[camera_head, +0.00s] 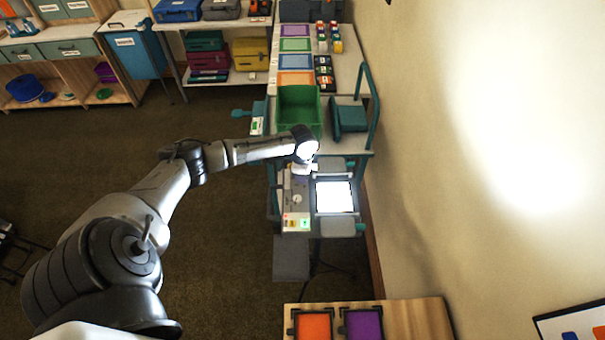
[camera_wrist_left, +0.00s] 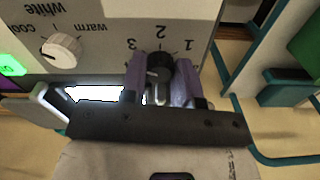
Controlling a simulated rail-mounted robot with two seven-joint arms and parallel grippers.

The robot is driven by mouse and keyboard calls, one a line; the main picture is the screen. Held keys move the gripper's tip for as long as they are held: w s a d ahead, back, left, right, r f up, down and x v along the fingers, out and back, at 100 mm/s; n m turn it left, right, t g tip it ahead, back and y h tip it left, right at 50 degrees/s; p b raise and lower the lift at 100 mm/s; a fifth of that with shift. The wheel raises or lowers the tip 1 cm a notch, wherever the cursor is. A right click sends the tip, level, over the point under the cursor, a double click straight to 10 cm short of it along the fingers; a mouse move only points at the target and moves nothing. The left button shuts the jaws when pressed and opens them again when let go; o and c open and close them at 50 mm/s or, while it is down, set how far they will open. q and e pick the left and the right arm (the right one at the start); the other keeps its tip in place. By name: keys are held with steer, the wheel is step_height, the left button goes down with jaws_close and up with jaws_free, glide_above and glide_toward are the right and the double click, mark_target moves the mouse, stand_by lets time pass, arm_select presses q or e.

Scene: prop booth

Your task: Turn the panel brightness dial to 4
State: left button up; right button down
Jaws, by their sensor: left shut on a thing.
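The brightness dial (camera_wrist_left: 158,62) is a dark round knob on the pale control panel (camera_wrist_left: 100,20), with the numbers 1, 2 and 3 printed beside it. My left gripper (camera_wrist_left: 159,78) is shut on it, with one purple finger pad on each side. The 4 mark and the dial's pointer cannot be made out. In the head view my left gripper (camera_head: 303,170) is over the far end of the control panel (camera_head: 290,210) and hides the dial. The light panel (camera_head: 335,197) beside it glows white. My right gripper is not in view.
A white knob (camera_wrist_left: 62,50) marked warm, white and cool sits near the dial. A lit green button (camera_wrist_left: 12,65) is at the panel's edge. In the head view a green bin (camera_head: 298,108) stands beyond my gripper, and a wall (camera_head: 425,130) is at the right.

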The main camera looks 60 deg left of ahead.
arm_select(q)
steer(key=shift+r+p, duration=0.15)
steer(key=shift+p, duration=0.2)
steer(key=n+p, duration=0.2)
steer(key=p, duration=0.1)
steer(key=shift+d+r+n+p, duration=0.1)
steer(key=shift+r+n+p, duration=0.05)
steer(key=shift+n+p, duration=0.25)
steer(key=shift+f+n+p, duration=0.2)
steer(key=shift+n+p, duration=1.4)
steer(key=shift+p, duration=0.05)
steer(key=o, duration=0.9)
